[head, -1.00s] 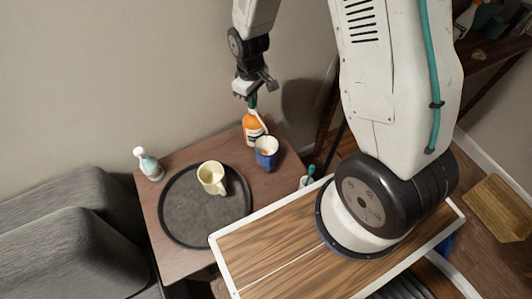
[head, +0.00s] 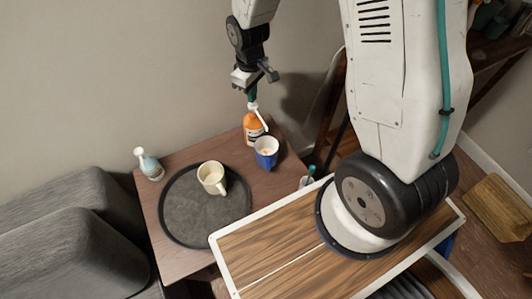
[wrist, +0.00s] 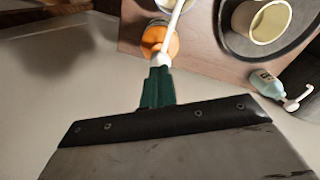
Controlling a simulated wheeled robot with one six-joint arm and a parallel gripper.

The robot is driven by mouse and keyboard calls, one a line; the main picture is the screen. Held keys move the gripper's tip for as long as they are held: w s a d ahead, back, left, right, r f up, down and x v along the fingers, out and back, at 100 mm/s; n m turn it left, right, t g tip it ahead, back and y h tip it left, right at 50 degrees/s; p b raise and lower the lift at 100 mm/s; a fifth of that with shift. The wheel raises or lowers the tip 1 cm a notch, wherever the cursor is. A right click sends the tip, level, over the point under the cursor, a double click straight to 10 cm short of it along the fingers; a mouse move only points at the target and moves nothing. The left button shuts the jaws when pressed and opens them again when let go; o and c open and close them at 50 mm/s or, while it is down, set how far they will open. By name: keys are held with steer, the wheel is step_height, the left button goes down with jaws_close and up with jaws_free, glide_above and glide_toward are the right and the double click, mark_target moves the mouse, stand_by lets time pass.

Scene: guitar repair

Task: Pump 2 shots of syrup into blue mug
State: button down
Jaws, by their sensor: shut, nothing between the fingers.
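The orange syrup bottle (head: 252,128) stands upright near the back of the small table, with a white pump head (head: 252,106) and a long white spout. It also shows in the wrist view (wrist: 160,36). The blue mug (head: 266,154) stands upright beside it, under the spout's side; its inside looks pale with some orange-brown. My gripper (head: 251,93) points down, directly above the pump head. Its green fingertips (wrist: 157,88) are shut and hold nothing. They appear at or just above the pump top; I cannot tell whether they touch.
A cream mug (head: 211,177) stands on a round dark tray (head: 187,222) left of the blue mug. A pale teal pump bottle (head: 150,166) stands at the table's left. A grey couch (head: 62,245) is at lower left. The wall is close behind the table.

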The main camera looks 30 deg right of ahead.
steer(key=shift+f, duration=0.1)
stand_by(0.4)
steer(key=shift+f, duration=1.35)
steer(key=shift+r, duration=1.45)
steer(key=shift+r, duration=0.15)
step_height(320, 180, up, 6)
steer(key=shift+f, duration=0.1)
